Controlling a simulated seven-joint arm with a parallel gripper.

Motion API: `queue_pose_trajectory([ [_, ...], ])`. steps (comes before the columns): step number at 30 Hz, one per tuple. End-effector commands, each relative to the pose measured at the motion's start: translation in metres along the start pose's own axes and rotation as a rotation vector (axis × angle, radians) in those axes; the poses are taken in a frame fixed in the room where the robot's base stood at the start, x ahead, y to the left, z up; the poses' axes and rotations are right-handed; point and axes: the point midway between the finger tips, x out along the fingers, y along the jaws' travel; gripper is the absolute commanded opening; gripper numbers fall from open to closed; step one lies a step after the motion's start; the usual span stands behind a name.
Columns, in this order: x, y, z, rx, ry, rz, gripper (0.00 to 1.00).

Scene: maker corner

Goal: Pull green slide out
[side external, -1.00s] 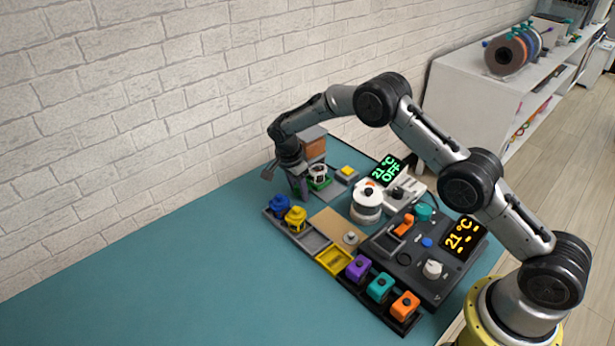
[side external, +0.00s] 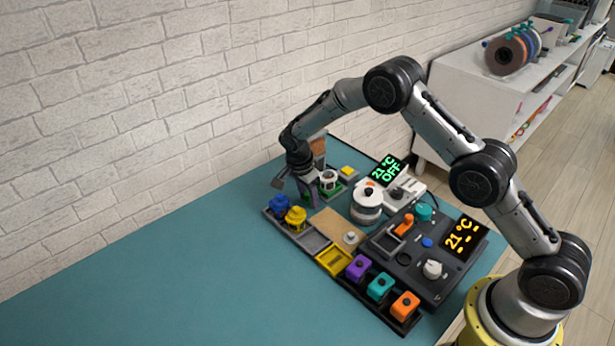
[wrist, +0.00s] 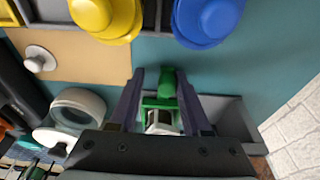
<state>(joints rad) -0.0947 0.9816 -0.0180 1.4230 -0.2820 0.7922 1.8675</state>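The green slide (side external: 331,187) carries a white round part (side external: 328,178) in the side view, just right of my gripper (side external: 294,187). In the wrist view the slide's green handle (wrist: 168,82) lies between the spread fingers of my gripper (wrist: 158,74), close to or against the right finger, with a gap to the left finger. A green frame (wrist: 160,103) and part of the white part show below the handle; my gripper's body hides the rest. A grey housing with a brown block (side external: 318,148) stands behind, largely hidden by my arm.
Blue (side external: 280,204) and yellow (side external: 296,217) knobbed pieces stand in a tray close by. A white round device (side external: 367,202), a grey block with a yellow button (side external: 347,172) and a black control panel (side external: 432,255) lie to the right. The table at left is clear.

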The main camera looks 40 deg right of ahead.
Motion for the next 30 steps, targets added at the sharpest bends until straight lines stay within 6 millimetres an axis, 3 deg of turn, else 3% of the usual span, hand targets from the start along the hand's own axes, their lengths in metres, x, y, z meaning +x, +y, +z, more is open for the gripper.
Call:
queue_pose_trajectory([
  [30,-0.0028,-0.0055,-0.0006,0.001,0.000,0.002,0.45],
])
